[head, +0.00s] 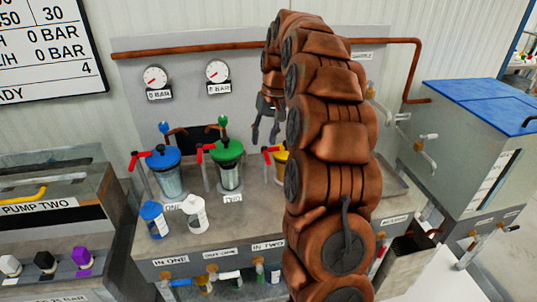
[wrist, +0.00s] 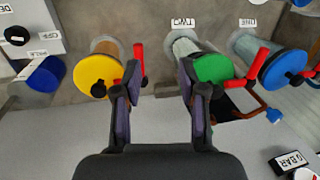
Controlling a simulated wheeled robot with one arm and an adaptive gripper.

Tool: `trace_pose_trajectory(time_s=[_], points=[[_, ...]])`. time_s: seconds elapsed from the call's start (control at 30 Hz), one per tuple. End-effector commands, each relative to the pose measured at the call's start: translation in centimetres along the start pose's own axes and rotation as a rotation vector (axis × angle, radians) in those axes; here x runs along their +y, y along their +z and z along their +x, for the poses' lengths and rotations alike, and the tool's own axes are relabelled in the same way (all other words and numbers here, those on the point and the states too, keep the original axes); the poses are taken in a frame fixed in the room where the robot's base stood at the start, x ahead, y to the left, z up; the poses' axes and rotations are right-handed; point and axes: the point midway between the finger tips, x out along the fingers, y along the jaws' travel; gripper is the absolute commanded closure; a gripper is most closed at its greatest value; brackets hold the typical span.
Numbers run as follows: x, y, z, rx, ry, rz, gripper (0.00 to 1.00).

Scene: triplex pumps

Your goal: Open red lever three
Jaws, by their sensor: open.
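Red lever three (head: 267,157) is by the yellow-lidded canister (head: 281,158), largely hidden by my arm in the head view. In the wrist view the lever (wrist: 139,62) stands just right of the yellow lid (wrist: 97,72). My gripper (head: 265,134) is open and empty, above the bench near this lever. In the wrist view its fingers (wrist: 160,76) are spread, with the left finger by the yellow lid and red lever and the right finger overlapping the green lid (wrist: 213,68). The lever shows between the fingertips, nearer the left one; I cannot tell whether they touch.
The green canister (head: 228,168) and blue canister (head: 164,172) have their own red levers. A copper pipe (head: 190,48) and two gauges are on the back panel. White and blue bottles (head: 153,219) stand at the bench front. A blue-topped tank (head: 480,105) is at right.

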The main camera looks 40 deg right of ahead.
Motion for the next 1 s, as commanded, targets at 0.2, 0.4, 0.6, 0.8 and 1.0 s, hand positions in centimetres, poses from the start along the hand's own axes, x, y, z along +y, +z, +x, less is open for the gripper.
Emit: trace_pose_trajectory(time_s=[0.2,0.4,0.6,0.8,1.0], points=[[3.2,-2.5,0.4,0.018,-0.005,0.045,0.59],[3.7,-3.0,0.8,0.021,-0.005,0.052,0.59],[3.6,-2.9,2.4,0.017,-0.005,0.052,0.59],[3.6,-2.9,4.8,0.016,-0.005,0.051,0.59],[3.6,-3.0,6.9,0.018,-0.005,0.051,0.59]])
